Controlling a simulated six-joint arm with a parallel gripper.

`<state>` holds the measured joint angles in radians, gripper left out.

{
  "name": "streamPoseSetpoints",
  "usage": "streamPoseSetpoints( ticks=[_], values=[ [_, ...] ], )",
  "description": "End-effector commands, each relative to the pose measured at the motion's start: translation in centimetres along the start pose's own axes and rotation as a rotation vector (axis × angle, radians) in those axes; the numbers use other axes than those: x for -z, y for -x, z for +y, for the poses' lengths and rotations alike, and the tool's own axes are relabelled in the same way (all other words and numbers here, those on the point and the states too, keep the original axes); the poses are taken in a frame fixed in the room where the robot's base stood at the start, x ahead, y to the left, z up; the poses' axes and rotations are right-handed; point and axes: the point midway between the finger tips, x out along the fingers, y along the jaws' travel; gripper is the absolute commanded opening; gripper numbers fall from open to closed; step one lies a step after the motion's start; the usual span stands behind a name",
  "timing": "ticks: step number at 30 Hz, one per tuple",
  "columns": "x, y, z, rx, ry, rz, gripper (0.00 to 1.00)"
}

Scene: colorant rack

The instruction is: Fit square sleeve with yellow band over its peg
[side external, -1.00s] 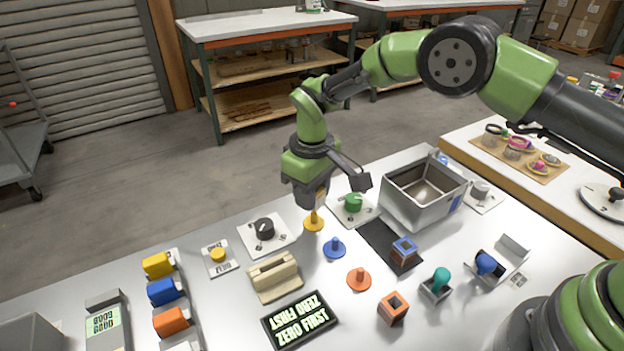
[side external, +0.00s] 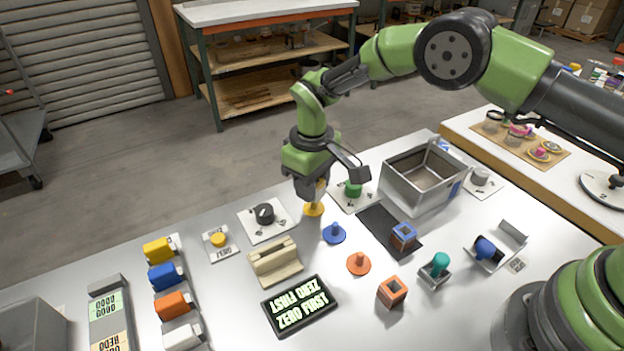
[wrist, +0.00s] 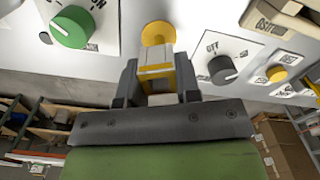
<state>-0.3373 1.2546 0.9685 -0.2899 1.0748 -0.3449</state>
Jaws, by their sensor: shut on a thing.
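My gripper (side external: 316,190) points down over the yellow peg and is shut on the square sleeve with the yellow band. In the wrist view the sleeve (wrist: 156,72) sits between the two fingers, grey with yellow edging. The yellow peg (side external: 313,210) stands on its round base on the table, directly below the gripper. Its yellow base (wrist: 158,32) shows just beyond the sleeve in the wrist view. The sleeve's lower end is close to the peg, and the peg's upper part is hidden. I cannot tell whether the sleeve is around it.
A blue peg (side external: 334,233) and an orange peg (side external: 358,263) stand nearby. The black dial plate (side external: 266,217) is to the left, the green dial (side external: 353,188) to the right. A blue-banded sleeve (side external: 403,234) stands on a dark mat; an orange-banded sleeve (side external: 392,291) is nearer the front.

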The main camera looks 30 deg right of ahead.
Motion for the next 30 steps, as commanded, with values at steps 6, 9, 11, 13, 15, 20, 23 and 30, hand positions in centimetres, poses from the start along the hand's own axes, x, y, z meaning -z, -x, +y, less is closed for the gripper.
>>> streamPoseSetpoints(
  ticks=[6, 9, 11, 13, 15, 20, 23, 30],
  values=[
    [0.0, -0.6, 0.0, 0.000, 0.000, 0.001, 0.05],
    [0.0, -0.8, 0.0, 0.000, 0.000, 0.001, 0.05],
    [0.0, -1.0, 0.0, 0.000, 0.000, 0.001, 0.05],
    [0.0, -1.1, 0.0, 0.000, 0.000, 0.000, 0.05],
    [0.0, -1.3, 0.0, 0.000, 0.000, 0.000, 0.05],
    [0.0, -1.7, 0.0, 0.000, 0.000, 0.001, 0.05],
    [0.0, -2.0, 0.0, 0.000, 0.000, 0.001, 0.05],
    [0.0, -2.5, 0.0, 0.000, 0.000, 0.001, 0.05]
  ],
)
